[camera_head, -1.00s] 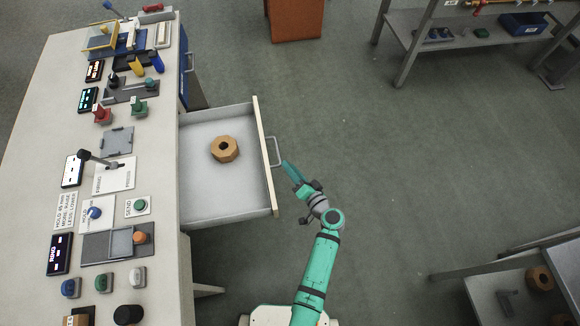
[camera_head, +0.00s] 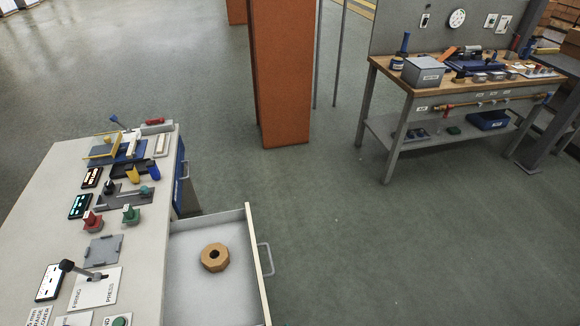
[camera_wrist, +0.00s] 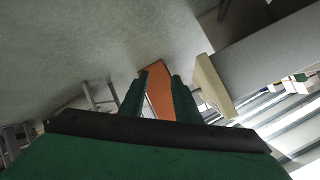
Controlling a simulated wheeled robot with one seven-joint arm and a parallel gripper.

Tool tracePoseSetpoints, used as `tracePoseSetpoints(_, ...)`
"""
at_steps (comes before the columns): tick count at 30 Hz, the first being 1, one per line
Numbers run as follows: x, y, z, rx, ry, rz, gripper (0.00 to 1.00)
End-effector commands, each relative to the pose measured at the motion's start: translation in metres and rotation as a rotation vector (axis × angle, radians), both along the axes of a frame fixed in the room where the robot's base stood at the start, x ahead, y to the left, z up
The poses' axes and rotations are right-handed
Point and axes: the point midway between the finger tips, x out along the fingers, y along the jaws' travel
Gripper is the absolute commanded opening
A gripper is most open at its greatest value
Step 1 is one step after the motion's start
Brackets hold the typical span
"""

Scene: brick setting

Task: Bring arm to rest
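My gripper (camera_wrist: 160,78) shows in the wrist view with its two green fingers apart and nothing held between them. In the wrist view a pale edge (camera_wrist: 212,88), likely the drawer front, lies just right of the fingers. The gap between that edge and the gripper is hard to judge.
The control bench (camera_head: 125,215) with switches and levers stands at the left. An orange pillar (camera_head: 283,80) rises at the back; it also shows beyond the fingers in the wrist view (camera_wrist: 159,100). A workbench (camera_head: 385,72) stands at the right. The floor right of the drawer is clear.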

Motion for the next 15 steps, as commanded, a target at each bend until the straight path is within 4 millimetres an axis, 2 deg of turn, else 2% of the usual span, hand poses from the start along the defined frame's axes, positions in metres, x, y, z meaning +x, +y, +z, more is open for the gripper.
tracePoseSetpoints(1,-0.021,-0.002,0.003,-0.042,0.004,-0.011,0.29)
tracePoseSetpoints(3,-0.044,-0.006,0.012,-0.105,-0.003,-0.027,0.29)
tracePoseSetpoints(8,-0.090,-0.012,0.046,-0.240,-0.044,-0.054,0.29)
tracePoseSetpoints(11,-0.116,-0.014,0.075,-0.317,-0.083,-0.061,0.29)
tracePoseSetpoints(15,-0.146,-0.011,0.125,-0.413,-0.152,-0.057,0.29)
